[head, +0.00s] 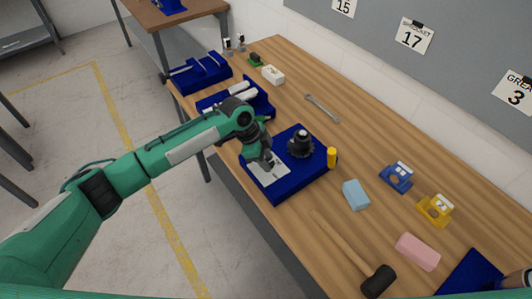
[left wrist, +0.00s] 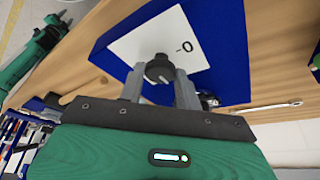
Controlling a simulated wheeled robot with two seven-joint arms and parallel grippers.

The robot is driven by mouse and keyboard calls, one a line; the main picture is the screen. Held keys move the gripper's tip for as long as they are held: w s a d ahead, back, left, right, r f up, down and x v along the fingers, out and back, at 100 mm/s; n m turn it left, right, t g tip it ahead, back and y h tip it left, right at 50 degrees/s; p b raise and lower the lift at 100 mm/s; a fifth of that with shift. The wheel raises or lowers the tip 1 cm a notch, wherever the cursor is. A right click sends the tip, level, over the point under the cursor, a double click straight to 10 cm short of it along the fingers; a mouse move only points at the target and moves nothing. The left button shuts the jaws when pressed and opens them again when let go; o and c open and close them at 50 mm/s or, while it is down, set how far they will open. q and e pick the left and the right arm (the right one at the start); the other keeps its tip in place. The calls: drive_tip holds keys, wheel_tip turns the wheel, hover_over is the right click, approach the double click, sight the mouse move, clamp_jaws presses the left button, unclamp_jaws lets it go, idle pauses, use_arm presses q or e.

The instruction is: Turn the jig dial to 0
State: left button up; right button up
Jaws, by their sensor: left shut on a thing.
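The blue jig (head: 283,193) sits on the wooden bench, with a white dial plate (head: 270,170) on its top. The dial (left wrist: 160,68) is a dark round knob, seen in the left wrist view. My left gripper (head: 268,163) is over the plate and shut on the dial, one finger on each side. The plate in the left wrist view (left wrist: 130,48) carries a "0" with a tick beside it. I cannot tell which way the dial points. In the head view the gripper hides the dial. My right gripper is not in view.
A dark knobbed part (head: 300,146) stands on the jig, with a yellow cylinder (head: 332,158) beside it. A light blue block (head: 356,194), a pink block (head: 417,251) and a mallet (head: 377,281) lie to the right. Blue trays (head: 200,75) and a wrench (head: 322,108) lie farther back.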

use_arm(q)
drive_tip(key=n+t+p, duration=0.1)
drive_tip(key=n+p, duration=0.1)
drive_tip(key=shift+s+n, duration=0.1)
drive_tip(key=shift+n, duration=0.6)
drive_tip(key=o, duration=1)
drive_tip(key=shift+a, duration=0.1)
drive_tip(key=shift+c, duration=0.2)
